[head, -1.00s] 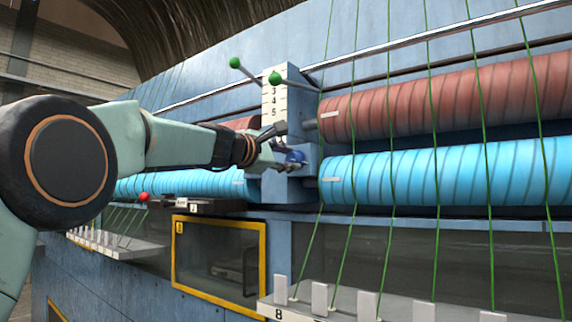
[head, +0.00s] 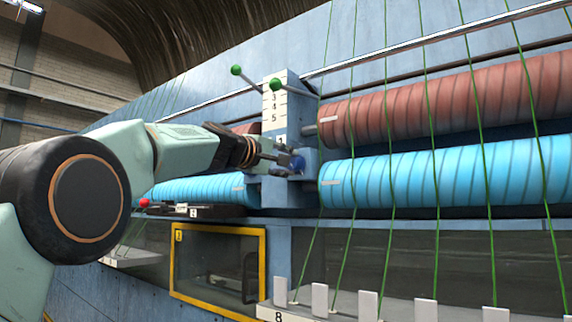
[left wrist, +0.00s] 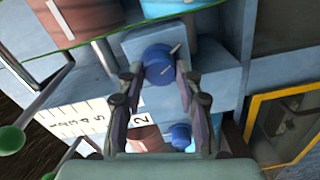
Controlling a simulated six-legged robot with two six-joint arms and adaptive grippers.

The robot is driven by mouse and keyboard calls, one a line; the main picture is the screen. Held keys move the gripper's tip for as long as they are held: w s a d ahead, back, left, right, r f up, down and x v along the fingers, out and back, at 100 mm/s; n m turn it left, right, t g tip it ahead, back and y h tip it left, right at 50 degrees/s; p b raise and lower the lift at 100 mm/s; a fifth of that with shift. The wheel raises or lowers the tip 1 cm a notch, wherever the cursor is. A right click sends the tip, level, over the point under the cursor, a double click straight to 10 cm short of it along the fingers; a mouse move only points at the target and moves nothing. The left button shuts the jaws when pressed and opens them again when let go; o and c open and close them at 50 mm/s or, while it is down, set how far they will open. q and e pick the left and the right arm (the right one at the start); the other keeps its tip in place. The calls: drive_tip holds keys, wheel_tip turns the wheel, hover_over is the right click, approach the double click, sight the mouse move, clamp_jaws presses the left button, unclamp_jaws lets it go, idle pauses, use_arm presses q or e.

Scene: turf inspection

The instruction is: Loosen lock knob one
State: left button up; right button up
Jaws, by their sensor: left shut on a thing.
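A blue lock knob (head: 297,163) with a pale bar on its face sits on a blue block on the machine's central post. It also shows in the left wrist view (left wrist: 158,62). My left gripper (head: 287,162) reaches it from the left, and in the left wrist view its fingers (left wrist: 159,76) are shut on the knob from both sides. A second blue knob (left wrist: 181,136) shows lower in that view, between the fingers' bases. I cannot read which knob is number one. My right gripper is not in view.
Blue rollers (head: 440,172) and red rollers (head: 440,100) run beside the post, with green cords in front. Two green-ended levers (head: 276,84) stand by the numbered scale (head: 273,105). A yellow-framed window (head: 218,262) is below.

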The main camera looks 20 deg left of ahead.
use_arm(q)
drive_tip(key=shift+s+a+r, duration=0.1)
drive_tip(key=shift+r, duration=0.2)
drive_tip(key=o, duration=0.8)
drive_tip(key=shift+c, duration=0.2)
drive_tip(key=o, duration=0.4)
drive_tip(key=shift+w+f, duration=0.25)
drive_tip(key=shift+w, duration=0.1)
drive_tip(key=shift+s, duration=0.35)
drive_tip(key=shift+s, duration=0.1)
drive_tip(key=shift+v, duration=3.45)
